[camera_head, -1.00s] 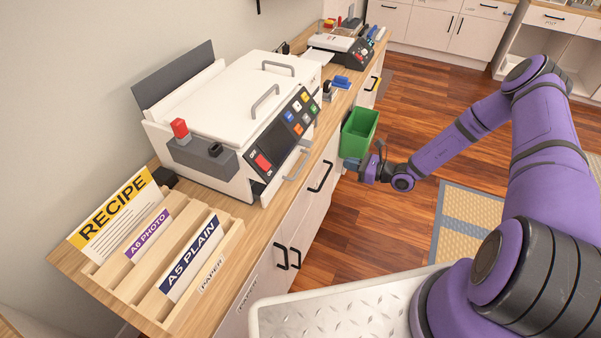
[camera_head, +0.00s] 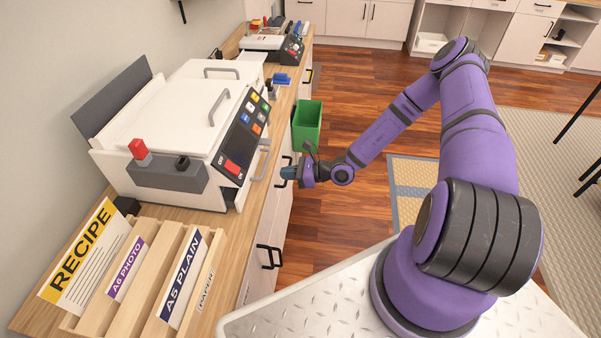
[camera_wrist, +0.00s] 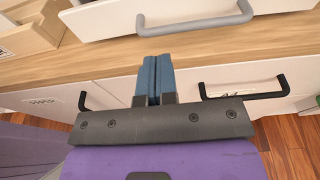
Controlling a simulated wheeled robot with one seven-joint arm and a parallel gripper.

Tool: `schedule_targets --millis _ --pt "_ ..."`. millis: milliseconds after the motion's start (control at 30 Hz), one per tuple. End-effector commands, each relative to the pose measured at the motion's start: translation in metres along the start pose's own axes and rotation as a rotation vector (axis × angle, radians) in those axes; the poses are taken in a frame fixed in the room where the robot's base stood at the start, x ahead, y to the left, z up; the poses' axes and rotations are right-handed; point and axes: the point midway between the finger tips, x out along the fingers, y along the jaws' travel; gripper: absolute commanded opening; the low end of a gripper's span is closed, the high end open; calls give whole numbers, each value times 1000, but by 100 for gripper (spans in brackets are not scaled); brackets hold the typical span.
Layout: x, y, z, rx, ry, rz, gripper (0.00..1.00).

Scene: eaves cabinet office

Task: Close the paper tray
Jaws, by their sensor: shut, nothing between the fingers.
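The white printer (camera_head: 150,118) stands on the wooden counter. Its paper tray front, with a grey bar handle (camera_head: 262,160), juts out low on the right side below the control panel. In the wrist view the white tray front (camera_wrist: 110,18) and its grey handle (camera_wrist: 195,22) cross the top, over the counter edge. How far the tray is out is hard to tell. My gripper (camera_head: 288,172) is shut and empty, just right of the handle and apart from it. In the wrist view its blue fingertips (camera_wrist: 154,62) point at the counter edge below the handle.
The counter edge (camera_wrist: 200,57) and white cabinet fronts with black handles (camera_wrist: 245,90) lie close to my fingers. A green bin (camera_head: 307,126) is just behind my gripper. A wooden paper sorter (camera_head: 150,270) stands at the front left. Open wooden floor lies to the right.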

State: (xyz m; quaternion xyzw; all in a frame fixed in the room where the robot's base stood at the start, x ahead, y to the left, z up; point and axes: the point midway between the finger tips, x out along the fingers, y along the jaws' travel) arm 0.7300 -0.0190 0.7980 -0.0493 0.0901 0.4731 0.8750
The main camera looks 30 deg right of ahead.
Motion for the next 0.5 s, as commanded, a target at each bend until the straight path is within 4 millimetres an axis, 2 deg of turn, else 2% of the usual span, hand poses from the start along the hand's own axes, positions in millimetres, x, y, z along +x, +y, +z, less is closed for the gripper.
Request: schedule_targets --millis 33,200,500 --pt "10 1 0 2 -1 3 0" --pt "35 1 0 2 -1 1 0" --pt "53 0 0 2 0 0 0"
